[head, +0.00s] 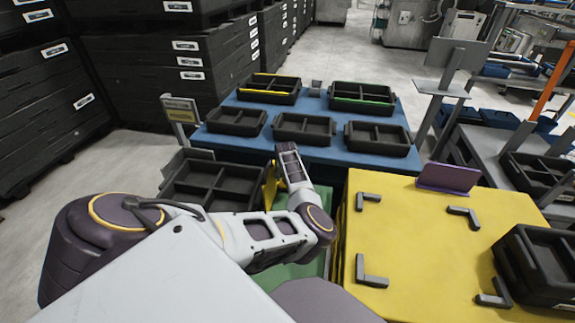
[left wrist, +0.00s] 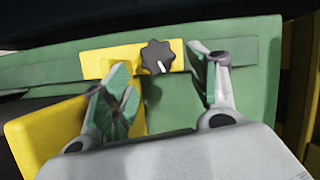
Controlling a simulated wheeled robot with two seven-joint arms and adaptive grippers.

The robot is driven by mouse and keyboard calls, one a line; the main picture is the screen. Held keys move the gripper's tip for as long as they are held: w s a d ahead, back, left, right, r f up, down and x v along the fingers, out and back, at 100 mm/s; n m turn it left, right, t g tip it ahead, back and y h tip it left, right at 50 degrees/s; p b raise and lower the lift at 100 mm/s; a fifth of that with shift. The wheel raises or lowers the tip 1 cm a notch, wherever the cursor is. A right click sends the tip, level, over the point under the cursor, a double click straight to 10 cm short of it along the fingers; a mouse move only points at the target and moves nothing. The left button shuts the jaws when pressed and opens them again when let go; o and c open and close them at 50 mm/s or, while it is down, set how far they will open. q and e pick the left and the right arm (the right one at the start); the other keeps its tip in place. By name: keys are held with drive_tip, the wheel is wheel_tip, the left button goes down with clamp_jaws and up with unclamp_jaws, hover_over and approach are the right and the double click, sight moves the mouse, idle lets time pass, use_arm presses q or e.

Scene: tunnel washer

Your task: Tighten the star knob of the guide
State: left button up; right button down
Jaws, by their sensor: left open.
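The star knob (left wrist: 157,56) is black and lobed, with a white mark on its face. It sits on a yellow guide plate (left wrist: 98,63) against a green rail in the left wrist view. My left gripper (left wrist: 162,66) is open. One finger is left of the knob and the other right of it, with a gap visible on each side. Whether the fingertips reach the knob's depth I cannot tell. In the head view, yellow of the guide (head: 269,187) shows beside my left forearm; the knob is hidden there. My right gripper is in neither view.
A yellow table (head: 420,235) with dark corner brackets and a purple plate (head: 448,178) is at right. A black divided tray (head: 215,186) lies left of my left wrist. A blue table (head: 330,155) with several black trays stands behind. Stacked black crates (head: 160,70) fill the back left.

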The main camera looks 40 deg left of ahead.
use_arm(q)
drive_tip(key=shift+v, duration=2.05)
